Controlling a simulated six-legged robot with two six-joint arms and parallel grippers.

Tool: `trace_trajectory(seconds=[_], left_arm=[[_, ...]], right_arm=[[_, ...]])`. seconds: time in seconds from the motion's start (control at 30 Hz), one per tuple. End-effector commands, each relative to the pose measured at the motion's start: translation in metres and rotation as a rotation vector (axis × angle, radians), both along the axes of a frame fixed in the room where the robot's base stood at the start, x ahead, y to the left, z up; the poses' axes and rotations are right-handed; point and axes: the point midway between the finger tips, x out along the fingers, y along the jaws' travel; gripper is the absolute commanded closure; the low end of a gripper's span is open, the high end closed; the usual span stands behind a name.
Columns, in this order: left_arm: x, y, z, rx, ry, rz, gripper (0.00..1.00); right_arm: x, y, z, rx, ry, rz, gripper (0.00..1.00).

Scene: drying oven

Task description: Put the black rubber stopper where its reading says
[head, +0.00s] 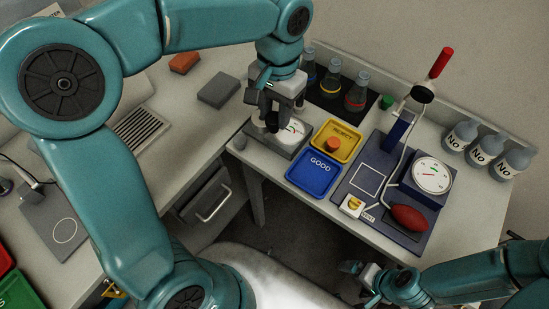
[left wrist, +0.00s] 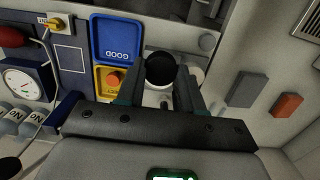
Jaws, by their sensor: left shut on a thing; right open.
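My left gripper (head: 272,112) is shut on the black rubber stopper (left wrist: 160,69), whose dark round top shows between the fingers in the left wrist view. In the head view the gripper is over the grey tester (head: 268,146) with a white dial (head: 295,130). The gripper partly covers the dial and I cannot read it. I cannot tell whether the stopper touches the tester. The yellow REJECT tray (head: 348,132) holds an orange-red stopper (head: 333,146). The blue GOOD tray (head: 313,180) is empty. My right gripper (head: 362,270) is open and empty, in front of the table.
A blue board with a round gauge (head: 432,176), a red bulb (head: 408,217) and a stand with a red-tipped lever (head: 440,63) is right of the trays. Flasks (head: 356,94) stand behind. Bottles labelled No (head: 487,150) line the back right. Grey (head: 218,90) and orange (head: 184,62) blocks lie left.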

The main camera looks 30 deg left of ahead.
Motion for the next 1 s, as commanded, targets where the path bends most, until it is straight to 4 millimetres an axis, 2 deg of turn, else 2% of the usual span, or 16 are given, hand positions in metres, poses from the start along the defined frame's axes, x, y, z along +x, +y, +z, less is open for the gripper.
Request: trace_trajectory(seconds=[0.03, 0.2, 0.4, 0.57, 0.8, 1.0], left_arm=[[-0.001, 0.001, -0.017, 0.001, 0.009, 0.001, 0.93], [-0.001, 0.0, -0.067, 0.001, 0.008, 0.0, 0.93], [-0.001, 0.0, -0.11, -0.001, 0.004, 0.001, 0.93], [0.0, 0.0, -0.124, 0.0, 0.002, 0.001, 0.93], [-0.001, 0.0, -0.159, 0.0, 0.003, 0.001, 0.93], [0.0, 0.0, -0.162, 0.0, -0.002, 0.001, 0.93]], right_arm=[[0.0, 0.0, 0.0, 0.0, 0.0, 0.0, 0.08], [0.0, 0.0, -0.001, 0.0, 0.0, 0.0, 0.08], [0.0, 0.0, 0.0, 0.0, 0.0, 0.0, 0.08], [0.0, 0.0, 0.0, 0.0, 0.0, 0.0, 0.08], [0.0, 0.0, 0.0, 0.0, 0.0, 0.0, 0.08], [0.0, 0.0, 0.0, 0.0, 0.0, 0.0, 0.08]])
